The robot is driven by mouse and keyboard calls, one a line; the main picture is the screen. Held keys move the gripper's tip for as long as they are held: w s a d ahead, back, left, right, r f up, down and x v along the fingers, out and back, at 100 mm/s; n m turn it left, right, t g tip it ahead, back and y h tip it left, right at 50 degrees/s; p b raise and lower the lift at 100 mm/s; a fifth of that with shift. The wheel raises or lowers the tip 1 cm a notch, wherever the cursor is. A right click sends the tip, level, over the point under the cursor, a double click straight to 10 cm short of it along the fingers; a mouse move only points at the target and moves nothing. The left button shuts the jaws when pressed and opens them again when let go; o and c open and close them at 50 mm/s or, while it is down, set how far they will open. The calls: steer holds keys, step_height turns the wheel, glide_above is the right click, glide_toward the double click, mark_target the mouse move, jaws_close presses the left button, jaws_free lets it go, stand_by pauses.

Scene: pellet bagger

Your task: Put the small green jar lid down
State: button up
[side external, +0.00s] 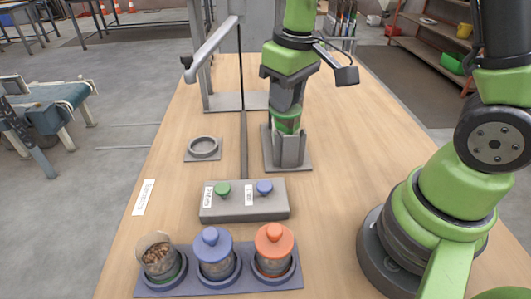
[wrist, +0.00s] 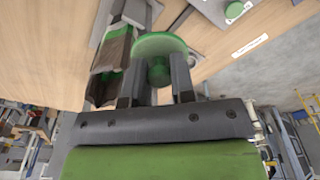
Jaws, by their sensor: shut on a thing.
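The small green jar lid (wrist: 160,44) is a flat green disc with a round knob. In the wrist view my gripper (wrist: 156,87) is shut on the knob, one finger on each side. In the side view my gripper (side external: 286,106) is above a grey upright stand (side external: 290,152) near the middle of the table. Green shows there just under my gripper, but I cannot clearly separate the lid from the parts behind it. Whether the lid touches the stand is not clear. An open jar of brown pellets (side external: 158,256) stands at the left of the blue tray.
The blue tray (side external: 216,291) also holds a blue-lidded jar (side external: 214,264) and an orange-lidded jar (side external: 273,262). A grey box (side external: 243,210) with green and blue knobs lies behind it. A grey ring (side external: 204,147) sits at left. The wooden table (side external: 345,145) is clear right of the stand.

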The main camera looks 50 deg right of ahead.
steer(key=shift+s+f, duration=0.2)
steer(key=shift+s, duration=0.1)
steer(key=r, duration=0.4)
steer(key=shift+w+d+r, duration=0.2)
steer(key=shift+d+r, duration=0.15)
steer(key=shift+d, duration=0.05)
steer(key=w+d+m, duration=0.3)
steer(key=d, duration=0.4)
steer(key=m, duration=0.4)
glide_above(317, 137)
steer(key=shift+h, duration=0.4)
steer(key=f, duration=1.7)
steer(key=shift+s+a+f, duration=0.15)
steer(key=shift+s, duration=0.05)
steer(key=shift+f, duration=2.25)
